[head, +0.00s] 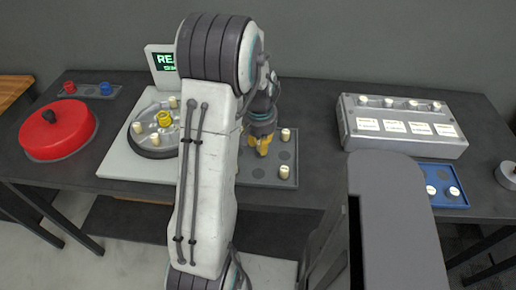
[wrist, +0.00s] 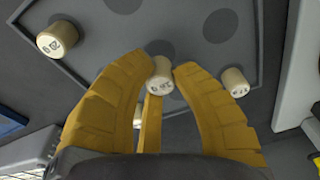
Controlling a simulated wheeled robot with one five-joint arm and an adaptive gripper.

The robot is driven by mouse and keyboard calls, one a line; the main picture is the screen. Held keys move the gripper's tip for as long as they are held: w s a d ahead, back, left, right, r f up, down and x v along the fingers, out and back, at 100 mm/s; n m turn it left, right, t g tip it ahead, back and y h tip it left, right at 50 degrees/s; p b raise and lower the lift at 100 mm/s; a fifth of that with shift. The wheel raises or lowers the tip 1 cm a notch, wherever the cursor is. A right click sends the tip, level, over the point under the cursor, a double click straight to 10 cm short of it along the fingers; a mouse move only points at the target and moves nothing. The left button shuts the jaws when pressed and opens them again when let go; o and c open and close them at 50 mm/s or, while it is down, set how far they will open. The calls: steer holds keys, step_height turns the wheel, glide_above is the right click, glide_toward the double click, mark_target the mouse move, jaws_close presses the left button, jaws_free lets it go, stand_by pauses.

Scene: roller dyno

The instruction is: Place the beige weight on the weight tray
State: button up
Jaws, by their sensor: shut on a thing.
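My gripper (head: 262,150), with yellow fingers, points down over a dark grey tray (head: 262,182) with darker round spots. In the wrist view the fingers close around a small beige weight (wrist: 160,76) with dark markings on its face. Whether this weight touches the tray (wrist: 185,25) or hangs just above it I cannot tell. Two other beige weights stand on the tray in the head view, one at the back right (head: 285,134) and one at the front right (head: 284,172). The wrist view also shows a larger weight (wrist: 57,39) and another (wrist: 235,82). My arm hides the tray's left part.
Left of my arm, a white-based device (head: 122,162) carries a round plate with several beige pegs and a yellow hub. A red disc (head: 58,131) lies far left. A grey box (head: 405,150) and a blue tray (head: 455,200) stand right. Table between is clear (head: 318,150).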

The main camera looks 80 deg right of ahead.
steer(key=shift+f+b, duration=0.35)
steer(key=shift+f, duration=0.6)
steer(key=shift+f, duration=0.2)
steer(key=o, duration=0.7)
steer(key=shift+o, duration=0.2)
steer(key=shift+r, duration=0.15)
step_height(320, 180, up, 12)
steer(key=a, duration=0.1)
steer(key=shift+w+a, duration=0.15)
steer(key=shift+a, duration=0.1)
